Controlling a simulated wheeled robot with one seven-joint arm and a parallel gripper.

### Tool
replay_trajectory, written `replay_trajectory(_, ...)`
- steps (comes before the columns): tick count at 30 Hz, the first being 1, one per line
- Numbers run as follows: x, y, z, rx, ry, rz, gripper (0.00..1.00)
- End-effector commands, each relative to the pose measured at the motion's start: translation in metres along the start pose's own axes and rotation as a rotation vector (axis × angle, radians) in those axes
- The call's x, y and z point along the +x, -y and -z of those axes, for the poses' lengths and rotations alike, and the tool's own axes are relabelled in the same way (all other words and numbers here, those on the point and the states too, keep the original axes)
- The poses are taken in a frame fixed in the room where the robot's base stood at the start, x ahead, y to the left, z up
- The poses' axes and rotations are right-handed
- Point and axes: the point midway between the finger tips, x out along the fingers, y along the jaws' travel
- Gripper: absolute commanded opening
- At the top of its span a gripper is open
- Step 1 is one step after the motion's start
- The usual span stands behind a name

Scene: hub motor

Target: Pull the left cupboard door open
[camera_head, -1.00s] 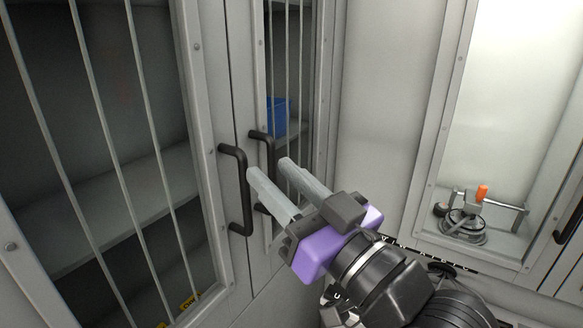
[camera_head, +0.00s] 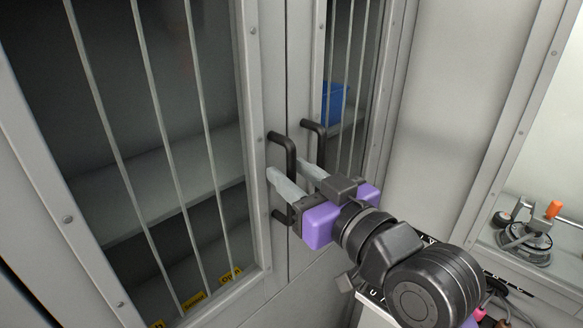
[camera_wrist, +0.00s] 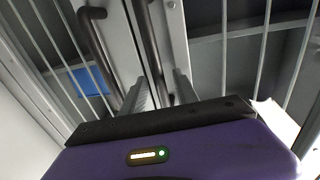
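The left cupboard door (camera_head: 257,130) is a grey frame with vertical bars and looks shut. Its black bar handle (camera_head: 290,152) is near the door's right edge. My gripper (camera_head: 287,172), purple with two grey fingers, is at this handle. The fingers are apart, one on each side of the bar. In the wrist view the left door's handle (camera_wrist: 148,40) runs down between the two fingers of my gripper (camera_wrist: 160,90), with a gap visible. The lower part of the handle is partly hidden by the fingers.
The right door's black handle (camera_head: 318,135) stands close beside my right finger. A blue bin (camera_head: 334,103) is behind the right door's bars. A grey wall panel (camera_head: 450,90) and a recess holding a device with an orange knob (camera_head: 553,209) lie to the right.

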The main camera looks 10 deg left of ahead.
Motion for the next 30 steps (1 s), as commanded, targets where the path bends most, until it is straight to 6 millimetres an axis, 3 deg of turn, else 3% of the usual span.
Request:
replay_trajectory(10,0.0049,0.0003,-0.0004,0.000,0.000,0.000,0.36)
replay_trajectory(15,0.0047,0.0003,-0.0003,0.000,0.000,0.000,0.03)
replay_trajectory(16,0.0047,0.0003,-0.0003,0.000,0.000,0.000,0.00)
replay_trajectory(30,0.0046,0.0004,-0.0002,0.000,-0.001,0.000,0.00)
